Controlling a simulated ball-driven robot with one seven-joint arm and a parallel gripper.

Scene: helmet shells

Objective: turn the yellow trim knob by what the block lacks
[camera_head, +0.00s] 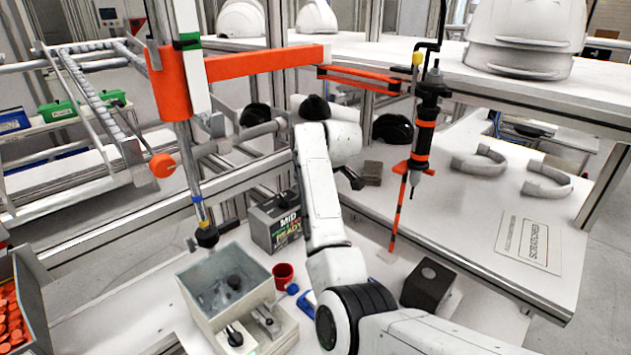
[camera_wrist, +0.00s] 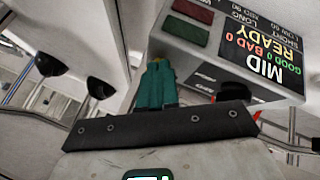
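In the wrist view, the teal fingers of my gripper (camera_wrist: 157,72) stand close together beside the grey MID READY box (camera_wrist: 260,88). A small yellow patch (camera_wrist: 157,60) shows at the fingertips. It may be the trim knob, but most of it is hidden. I cannot tell whether the fingers grip it. The box also shows in the head view (camera_head: 262,232), behind my arm; my fingertips cannot be made out there. A dark block with a round hole in its top (camera_head: 429,284) sits on the bench right of my arm.
A grey open bin (camera_head: 222,262), a red cup (camera_head: 283,275) and a blue item stand left of my arm. A black and orange tool (camera_head: 425,130) hangs over the right bench. A SCRATCHED sheet (camera_head: 528,243) lies there, with clear surface around it.

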